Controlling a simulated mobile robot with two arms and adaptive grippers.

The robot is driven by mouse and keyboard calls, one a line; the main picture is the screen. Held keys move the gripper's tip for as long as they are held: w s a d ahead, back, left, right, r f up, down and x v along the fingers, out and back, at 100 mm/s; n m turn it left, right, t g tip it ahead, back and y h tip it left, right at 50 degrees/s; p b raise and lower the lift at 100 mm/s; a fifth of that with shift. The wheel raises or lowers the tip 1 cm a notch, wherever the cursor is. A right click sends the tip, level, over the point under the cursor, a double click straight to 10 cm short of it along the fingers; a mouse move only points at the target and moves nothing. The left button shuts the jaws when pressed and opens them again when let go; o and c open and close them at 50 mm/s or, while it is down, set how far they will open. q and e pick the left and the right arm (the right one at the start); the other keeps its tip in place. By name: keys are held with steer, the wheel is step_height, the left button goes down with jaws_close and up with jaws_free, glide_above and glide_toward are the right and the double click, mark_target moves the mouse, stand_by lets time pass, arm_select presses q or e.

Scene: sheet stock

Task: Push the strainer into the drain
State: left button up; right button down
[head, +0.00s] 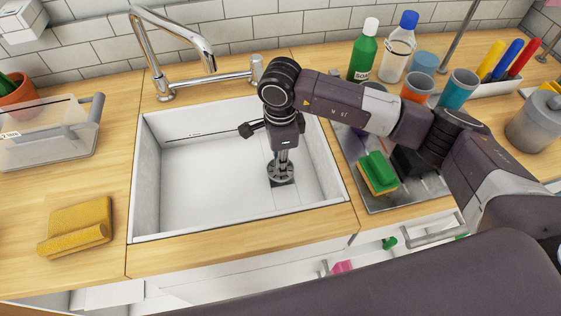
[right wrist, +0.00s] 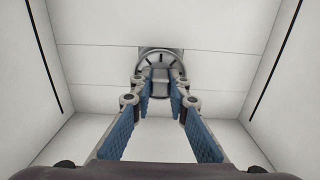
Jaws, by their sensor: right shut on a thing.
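The strainer (head: 281,175) is a round grey metal disc with slots, low in the right part of the white sink (head: 190,215). It also shows in the right wrist view (right wrist: 161,54), straight ahead of the fingers. My right gripper (head: 282,160) points down into the sink and is shut on the strainer's centre knob. The blue-padded fingers (right wrist: 160,80) come in from both sides of that knob. The drain is mostly hidden under the strainer; a dark edge shows around it. I cannot tell whether the strainer is seated. My left gripper is not in view.
The faucet (head: 175,40) arches behind the sink's back edge. A yellow cloth (head: 78,225) and a clear bin (head: 50,135) lie to the left. A sponge (head: 377,172) sits on a metal tray (head: 410,192) at right, with bottles and cups behind. The sink's left half is clear.

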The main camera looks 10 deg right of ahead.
steer(key=shift+f+b, duration=0.1)
steer(key=shift+b, duration=0.25)
stand_by(0.5)
steer(key=shift+f+b, duration=0.55)
steer(key=shift+b, duration=0.15)
steer(key=shift+f+b, duration=0.35)
steer(key=shift+b, duration=0.5)
stand_by(1.6)
stand_by(0.4)
steer(key=shift+f+b, duration=0.1)
steer(key=shift+b, duration=0.25)
